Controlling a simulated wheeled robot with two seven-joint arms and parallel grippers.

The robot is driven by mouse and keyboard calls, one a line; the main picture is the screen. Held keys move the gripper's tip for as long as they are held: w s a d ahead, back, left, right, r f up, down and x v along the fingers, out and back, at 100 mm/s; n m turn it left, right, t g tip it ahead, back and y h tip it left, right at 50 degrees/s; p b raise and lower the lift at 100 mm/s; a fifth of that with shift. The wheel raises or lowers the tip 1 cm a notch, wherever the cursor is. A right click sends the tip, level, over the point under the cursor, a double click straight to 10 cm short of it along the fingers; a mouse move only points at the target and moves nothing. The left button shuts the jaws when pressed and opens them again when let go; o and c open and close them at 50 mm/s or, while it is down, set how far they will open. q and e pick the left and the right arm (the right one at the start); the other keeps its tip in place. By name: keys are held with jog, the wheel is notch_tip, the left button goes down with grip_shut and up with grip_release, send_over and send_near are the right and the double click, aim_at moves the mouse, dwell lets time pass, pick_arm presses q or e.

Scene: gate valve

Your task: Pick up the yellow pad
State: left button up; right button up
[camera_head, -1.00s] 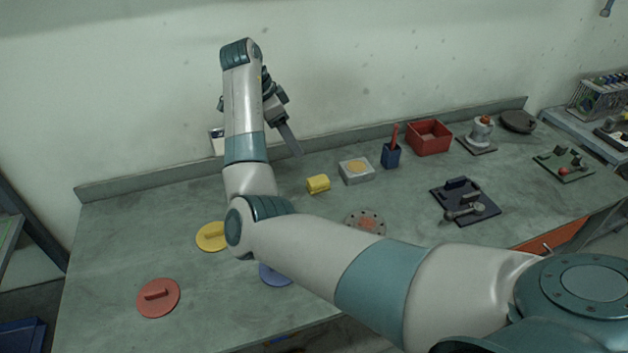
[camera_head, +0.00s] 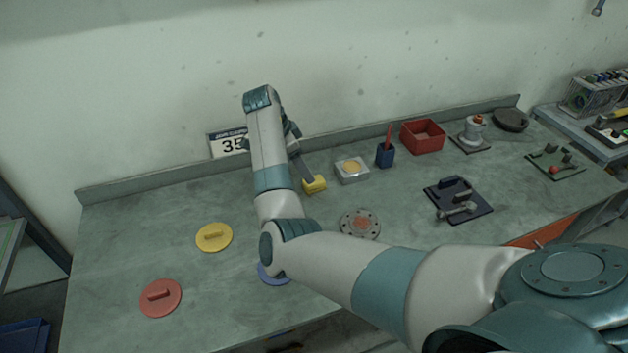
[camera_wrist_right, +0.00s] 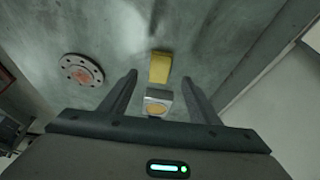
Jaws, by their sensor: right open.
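The yellow pad (camera_head: 314,185), a small block, lies on the bench left of a square grey dish in the head view. My right gripper (camera_head: 305,174) is lowered close beside it and one finger partly covers it. The gripper is empty; I cannot tell the exact gap to the pad. My left gripper is in neither view.
The grey dish (camera_head: 352,170) with a yellowish centre stands close to the pad. A round flange (camera_head: 360,224), blue cup (camera_head: 385,156) and red bin (camera_head: 422,137) lie right. Yellow (camera_head: 214,237) and red (camera_head: 161,297) discs lie left. The wall rises behind.

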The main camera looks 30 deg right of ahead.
aim_at(314, 184)
jog(key=shift+x, duration=0.9)
jog(key=shift+s+d+f+p, duration=0.1)
jog(key=shift+d+f+p, duration=0.1)
jog(key=shift+f+p, duration=0.35)
jog(key=p+x, duration=0.2)
jog(key=shift+d+f, duration=0.15)
jog(key=shift+f, duration=0.15)
jog(key=shift+d+f, duration=0.2)
jog(key=shift+f, duration=0.45)
jog(key=c, duration=1.1)
